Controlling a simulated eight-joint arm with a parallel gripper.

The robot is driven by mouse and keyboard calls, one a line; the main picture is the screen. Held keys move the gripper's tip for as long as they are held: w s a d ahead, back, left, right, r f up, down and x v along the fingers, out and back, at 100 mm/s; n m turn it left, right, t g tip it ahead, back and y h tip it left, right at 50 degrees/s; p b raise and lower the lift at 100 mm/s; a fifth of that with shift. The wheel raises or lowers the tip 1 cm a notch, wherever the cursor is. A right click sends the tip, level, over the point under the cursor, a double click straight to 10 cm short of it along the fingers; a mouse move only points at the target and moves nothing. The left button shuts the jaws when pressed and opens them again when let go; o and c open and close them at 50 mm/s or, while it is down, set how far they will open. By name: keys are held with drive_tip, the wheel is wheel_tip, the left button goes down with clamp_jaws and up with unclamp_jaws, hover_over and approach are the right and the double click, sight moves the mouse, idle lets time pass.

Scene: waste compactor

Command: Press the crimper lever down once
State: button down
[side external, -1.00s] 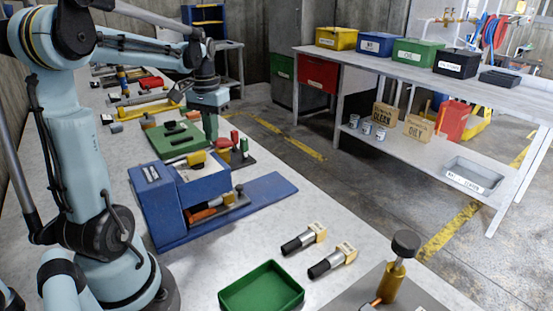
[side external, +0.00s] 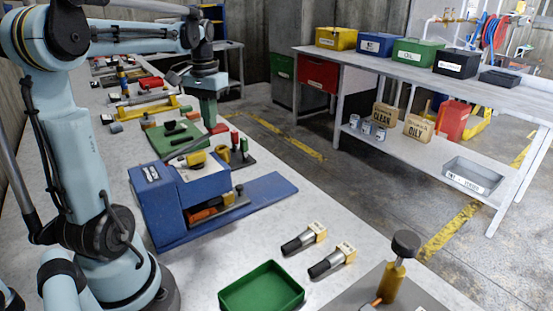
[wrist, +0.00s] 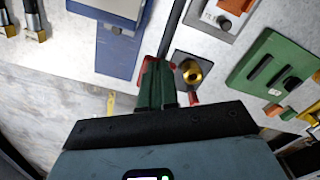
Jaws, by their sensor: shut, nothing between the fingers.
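The crimper lever is a dark rod (side external: 187,148) with a red grip (side external: 218,128) at its far end. It slopes up toward the grip, above a grey base plate. In the wrist view the rod (wrist: 173,35) runs to the red grip (wrist: 147,75), partly hidden by my fingers. My gripper (side external: 210,123) is shut and empty, pointing down with its green fingertips at the grip. The fingertips (wrist: 157,72) overlap the grip in the wrist view. I cannot tell whether they touch it. A brass round piece (wrist: 192,70) sits on the plate beside the rod.
A blue machine (side external: 165,200) stands nearer on the bench. A green plate (side external: 168,138) with dark blocks lies beside the lever. A green tray (side external: 262,287) and two black-handled tools (side external: 304,239) lie on the near bench, with bare surface between.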

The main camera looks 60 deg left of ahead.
drive_tip(key=shift+r, duration=3.25)
drive_tip(key=shift+r, duration=0.1)
wheel_tip(320, 180, up, 4)
drive_tip(key=shift+f, duration=0.1)
drive_tip(key=shift+d, duration=0.1)
drive_tip(key=d+f+m+t, duration=0.3)
drive_tip(key=d+f, duration=0.5)
drive_tip(key=d, duration=0.4)
drive_tip(key=d+f+m+t, duration=0.3)
drive_tip(key=d+f, duration=0.5)
drive_tip(key=d, duration=0.4)
drive_tip(key=shift+w+d+t, duration=0.2)
drive_tip(key=shift+w+t, duration=0.05)
drive_tip(key=shift+t, duration=0.35)
drive_tip(key=c, duration=1.8)
unclamp_jaws()
drive_tip(key=shift+r, duration=0.1)
